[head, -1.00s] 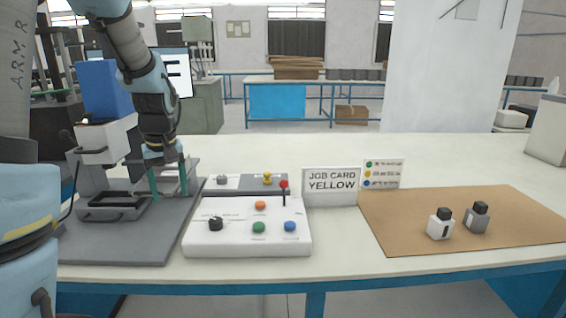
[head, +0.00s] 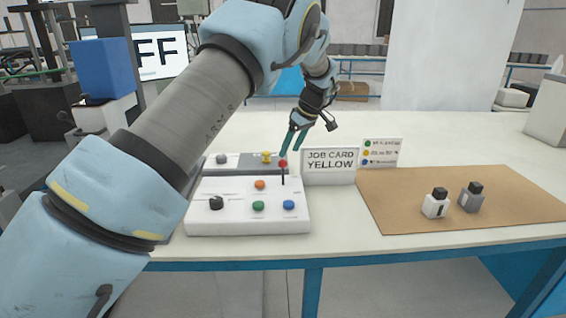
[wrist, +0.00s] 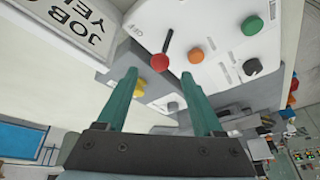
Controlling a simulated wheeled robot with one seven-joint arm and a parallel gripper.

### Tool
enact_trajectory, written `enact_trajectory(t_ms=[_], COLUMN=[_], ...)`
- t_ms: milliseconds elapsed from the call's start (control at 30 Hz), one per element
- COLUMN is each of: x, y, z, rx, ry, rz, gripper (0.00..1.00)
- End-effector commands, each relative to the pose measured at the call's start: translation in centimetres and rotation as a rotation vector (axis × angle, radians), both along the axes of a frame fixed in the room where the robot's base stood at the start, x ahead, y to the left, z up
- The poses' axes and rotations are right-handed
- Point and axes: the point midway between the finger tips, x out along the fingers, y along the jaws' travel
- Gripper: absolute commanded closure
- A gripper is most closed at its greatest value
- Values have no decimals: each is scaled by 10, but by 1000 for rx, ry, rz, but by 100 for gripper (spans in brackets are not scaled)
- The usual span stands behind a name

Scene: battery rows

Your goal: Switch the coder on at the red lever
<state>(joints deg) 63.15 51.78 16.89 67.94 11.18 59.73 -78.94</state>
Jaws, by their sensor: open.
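The red lever (head: 283,165) stands upright at the back right of the white control box (head: 247,222), its red ball on a thin dark stem. My gripper (head: 292,145) is open and empty, its green fingers just above and behind the lever's ball in the head view. In the wrist view the red ball (wrist: 160,62) lies beyond the gap between the fingertips (wrist: 160,80), apart from them as far as I can see. A screen (head: 160,52) at the back left reads "FF", its left part hidden by a blue block.
The box carries orange (head: 260,184), green (head: 258,205) and blue (head: 289,204) buttons and a black knob (head: 216,202). A grey panel with a yellow knob (head: 266,157) stands behind. The "JOB CARD YELLOW" sign (head: 329,166) is close right. Two small bottles stand on a brown mat (head: 400,215).

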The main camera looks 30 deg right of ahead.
Motion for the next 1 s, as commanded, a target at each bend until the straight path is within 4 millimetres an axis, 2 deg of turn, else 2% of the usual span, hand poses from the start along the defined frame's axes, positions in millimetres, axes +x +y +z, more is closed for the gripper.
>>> enact_trajectory(t_ms=[200,400,567,800,1000], x=[14,23,25,25,25], y=[10,15,16,16,16], z=[-36,-60,-67,-68,-68], rx=[3,0,-1,-1,-1], ry=[1,0,0,0,0], rz=[1,0,0,0,0], gripper=[32,32,32,32,53])
